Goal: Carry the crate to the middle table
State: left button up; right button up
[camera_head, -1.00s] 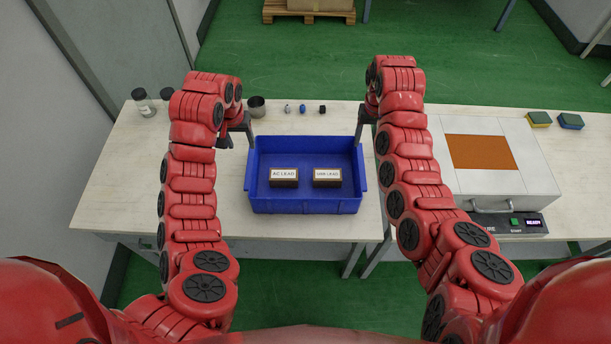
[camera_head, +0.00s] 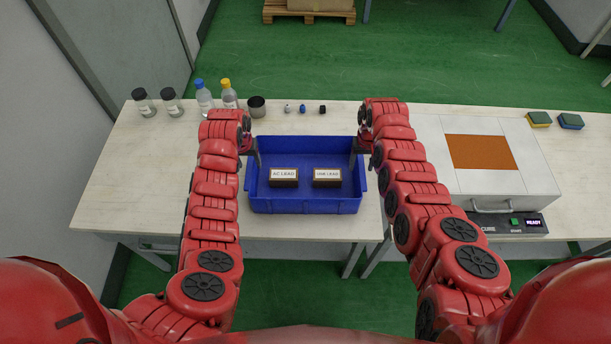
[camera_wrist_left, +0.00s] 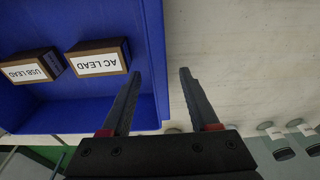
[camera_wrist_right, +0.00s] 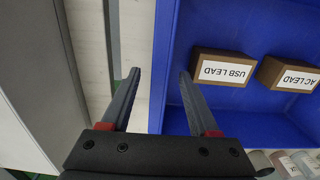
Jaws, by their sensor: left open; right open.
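The blue crate (camera_head: 304,206) stands on the near table (camera_head: 130,190), with an AC LEAD box (camera_head: 284,178) and a USB LEAD box (camera_head: 327,178) in it. My left gripper (camera_head: 252,149) is open at the crate's left side. In the left wrist view its fingers (camera_wrist_left: 160,74) lie either side of the crate's side wall (camera_wrist_left: 153,40). My right gripper (camera_head: 361,150) is open at the right side. In the right wrist view its fingers (camera_wrist_right: 158,74) also straddle the crate wall (camera_wrist_right: 166,50). Whether the fingers touch the walls, I cannot tell.
A grey device with an orange panel (camera_head: 481,152) stands right of the crate. Bottles (camera_head: 204,98), dark-lidded jars (camera_head: 145,104) and a dark cup (camera_head: 256,106) line the back left. Small parts (camera_head: 303,109) lie behind the crate. Sponges (camera_head: 540,119) lie far right.

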pick_arm(q)
jog(key=shift+w+f, duration=0.1)
jog(key=shift+f, duration=0.2)
pick_arm(e)
jog(key=shift+f, duration=0.3)
pick_arm(q)
grip_shut()
pick_arm(e)
grip_shut()
dwell(0.9)
